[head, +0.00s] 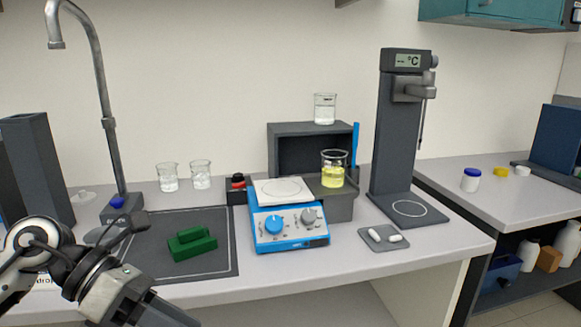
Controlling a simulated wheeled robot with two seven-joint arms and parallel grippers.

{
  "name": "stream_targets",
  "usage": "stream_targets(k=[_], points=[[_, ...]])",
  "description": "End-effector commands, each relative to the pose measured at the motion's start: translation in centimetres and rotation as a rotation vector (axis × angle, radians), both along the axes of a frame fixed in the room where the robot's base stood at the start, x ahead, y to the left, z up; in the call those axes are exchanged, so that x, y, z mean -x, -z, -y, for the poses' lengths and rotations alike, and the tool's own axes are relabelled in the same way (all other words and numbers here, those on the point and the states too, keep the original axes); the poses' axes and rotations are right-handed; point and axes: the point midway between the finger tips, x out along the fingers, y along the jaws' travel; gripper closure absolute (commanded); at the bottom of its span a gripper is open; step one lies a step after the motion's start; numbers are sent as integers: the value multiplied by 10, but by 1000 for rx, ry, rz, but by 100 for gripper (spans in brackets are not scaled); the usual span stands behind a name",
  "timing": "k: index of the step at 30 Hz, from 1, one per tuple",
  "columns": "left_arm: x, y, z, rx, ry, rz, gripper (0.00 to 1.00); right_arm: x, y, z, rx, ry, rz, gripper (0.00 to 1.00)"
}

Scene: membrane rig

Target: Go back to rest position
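My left arm comes in at the lower left, in front of the bench. My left gripper (165,312) points down and to the right and is cut off by the bottom edge. Its fingertips are out of view, so I cannot tell whether it is open or shut or holds anything. My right arm and gripper are not in view.
A dark mat (222,262) with a green block (192,243) lies beyond my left arm. A blue hotplate (288,226), a yellow-filled beaker (333,169), a tray with white capsule-shaped pieces (384,238) and a grey stand (391,150) stand to the right. A tap (103,100) rises at the left.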

Motion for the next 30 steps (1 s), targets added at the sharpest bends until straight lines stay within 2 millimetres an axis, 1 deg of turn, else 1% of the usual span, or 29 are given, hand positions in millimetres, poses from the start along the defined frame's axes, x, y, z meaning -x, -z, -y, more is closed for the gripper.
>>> stream_targets(k=[1, 2, 3, 5, 6, 7, 8, 9, 10, 11, 12, 14, 15, 17, 18, 20, 21, 23, 24, 27, 30], points=[[6, 1, 21, 139, -19, -75, 58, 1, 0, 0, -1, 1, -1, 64], [8, -2, 33, 233, -41, -124, 58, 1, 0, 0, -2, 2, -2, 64], [9, -7, 47, 367, -82, -202, 58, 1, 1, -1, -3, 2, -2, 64], [5, -14, 62, 591, -178, -351, 58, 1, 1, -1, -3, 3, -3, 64], [-2, -17, 67, 745, -268, -469, 58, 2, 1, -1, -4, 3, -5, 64], [-10, -17, 66, 857, -346, -565, 58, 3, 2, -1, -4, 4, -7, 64], [-18, -13, 63, 963, -433, -664, 58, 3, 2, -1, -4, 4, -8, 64], [-29, -2, 56, 1091, -561, -802, 58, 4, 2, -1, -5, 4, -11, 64], [-37, 11, 48, 1179, -665, -907, 58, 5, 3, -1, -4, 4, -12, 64], [-44, 29, 39, 1260, -775, -1016, 58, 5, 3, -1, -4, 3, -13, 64], [-48, 58, 27, 1351, -932, -1163, 58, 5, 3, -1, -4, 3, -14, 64], [-47, 101, 12, 1443, -1140, -1346, 58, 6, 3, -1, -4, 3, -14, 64], [-41, 130, 5, 1482, -1270, -1458, 58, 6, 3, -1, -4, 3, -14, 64], [-26, 171, -3, 1517, -1451, -1612, 58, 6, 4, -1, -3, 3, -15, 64], [-14, 195, -6, 1529, -1561, -1702, 58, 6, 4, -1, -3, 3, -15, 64], [7, 227, -8, 1531, -1709, -1823, 58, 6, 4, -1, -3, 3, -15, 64], [21, 245, -8, 1526, -1793, -1892, 58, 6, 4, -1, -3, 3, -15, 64], [40, 266, -8, 1512, -1900, -1978, 58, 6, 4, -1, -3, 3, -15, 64], [51, 276, -7, -1456, 1897, 1960, 58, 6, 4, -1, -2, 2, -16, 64], [69, 292, -5, -1350, 1871, 1914, 58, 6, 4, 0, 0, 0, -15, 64], [76, 298, -4, -1310, 1861, 1897, 58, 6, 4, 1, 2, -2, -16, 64]])
